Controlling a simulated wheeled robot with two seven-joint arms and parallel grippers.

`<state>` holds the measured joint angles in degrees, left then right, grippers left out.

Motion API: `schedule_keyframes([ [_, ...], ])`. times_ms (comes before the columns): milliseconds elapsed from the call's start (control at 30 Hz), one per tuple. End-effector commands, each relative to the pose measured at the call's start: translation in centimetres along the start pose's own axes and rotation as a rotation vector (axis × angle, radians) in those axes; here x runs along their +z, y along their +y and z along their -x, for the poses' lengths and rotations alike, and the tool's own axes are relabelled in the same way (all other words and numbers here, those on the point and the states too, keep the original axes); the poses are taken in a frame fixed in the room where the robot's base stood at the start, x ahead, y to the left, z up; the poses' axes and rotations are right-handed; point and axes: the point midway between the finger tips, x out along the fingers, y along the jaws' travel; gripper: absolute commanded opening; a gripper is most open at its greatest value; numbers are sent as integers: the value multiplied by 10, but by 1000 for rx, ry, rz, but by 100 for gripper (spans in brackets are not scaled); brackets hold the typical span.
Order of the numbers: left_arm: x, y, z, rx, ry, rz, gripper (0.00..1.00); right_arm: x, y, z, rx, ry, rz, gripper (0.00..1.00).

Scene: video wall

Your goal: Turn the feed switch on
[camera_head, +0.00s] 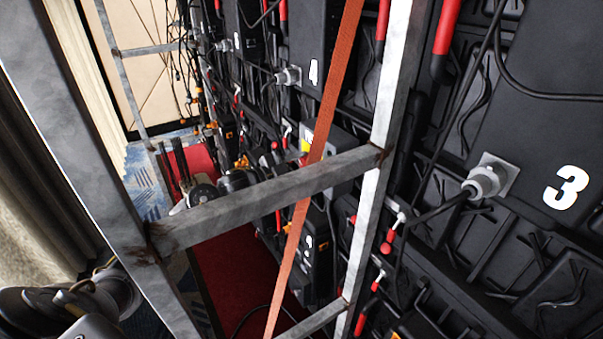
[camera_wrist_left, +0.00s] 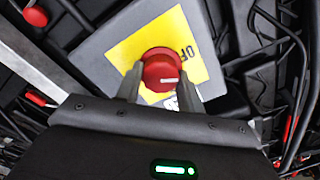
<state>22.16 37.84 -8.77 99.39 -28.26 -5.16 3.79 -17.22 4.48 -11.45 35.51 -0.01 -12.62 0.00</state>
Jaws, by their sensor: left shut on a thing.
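The feed switch is a round red knob (camera_wrist_left: 161,70) with a white line across its face, pointing right in the left wrist view. It sits on a yellow plate (camera_wrist_left: 128,46) with "OFF" lettering at its upper right, on a grey box (camera_wrist_left: 95,62). In the head view, the grey box (camera_head: 346,148) shows past the orange strap, with a bit of yellow (camera_head: 306,146). My left gripper (camera_wrist_left: 160,88) has a finger on either side of the knob and is shut on it. The fingers cover part of the plate and some white lettering below. My right gripper is not seen.
A grey metal frame with a crossbar (camera_head: 265,202) stands in front of the panels. An orange strap (camera_head: 318,140) runs down through it. Black panels numbered 3 (camera_head: 566,187) and 4, cables and red handles (camera_head: 447,27) fill the right. Red carpet (camera_head: 235,280) lies below.

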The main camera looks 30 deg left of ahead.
Motion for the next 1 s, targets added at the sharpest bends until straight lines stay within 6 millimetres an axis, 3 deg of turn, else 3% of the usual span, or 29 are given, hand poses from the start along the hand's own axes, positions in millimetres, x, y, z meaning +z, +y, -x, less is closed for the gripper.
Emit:
schedule_keyframes([
  [33,4,3,0,-1,0,-46,15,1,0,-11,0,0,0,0],
  [1000,4,4,0,-2,0,-912,15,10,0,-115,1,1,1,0],
])
